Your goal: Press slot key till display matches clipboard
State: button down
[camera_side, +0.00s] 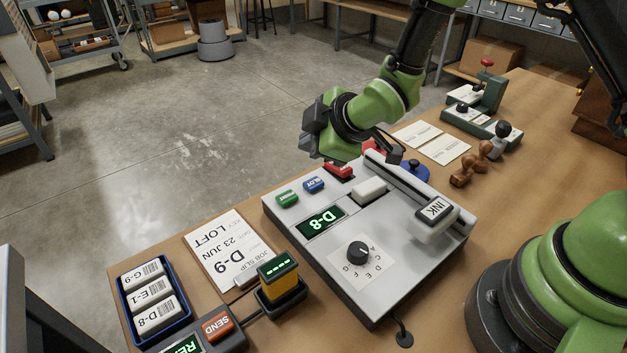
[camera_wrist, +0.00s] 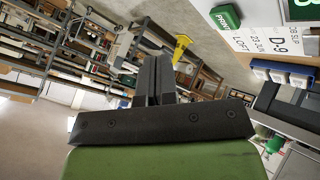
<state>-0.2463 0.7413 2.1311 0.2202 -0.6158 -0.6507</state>
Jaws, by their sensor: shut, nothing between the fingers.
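The grey-white machine (camera_side: 310,253) on the bench has a small display (camera_side: 322,222) reading D-8. The job slip (camera_side: 229,256) on the left, which I take as the clipboard, reads D-9, 23 JUN and LOFT; it also shows in the wrist view (camera_wrist: 268,38). Beside the display sit a green key (camera_side: 287,198), a blue key (camera_side: 314,184) and a red key (camera_side: 340,170); their lettering is too small to read surely. My gripper (camera_side: 312,122) is shut and empty above the machine's far edge, apart from the keys. Its closed fingers show in the wrist view (camera_wrist: 152,66).
A dial (camera_side: 358,252), a white key (camera_side: 369,189) and an INK-marked block (camera_side: 435,211) are on the machine. A blue tray (camera_side: 126,286) holds labels G-9, E-1 and D-8. A yellow-and-black device (camera_side: 278,280) and a red SEND key (camera_side: 217,326) stand nearby. Stamps (camera_side: 462,178) lie right.

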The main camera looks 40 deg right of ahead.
aim_at(312, 184)
dwell(0.8)
notch_tip(312, 184, up, 4)
jog(key=shift+f, duration=0.1)
dwell(0.3)
jog(key=shift+f, duration=4.45)
jog(key=shift+f, duration=0.15)
jog(key=shift+f, duration=0.25)
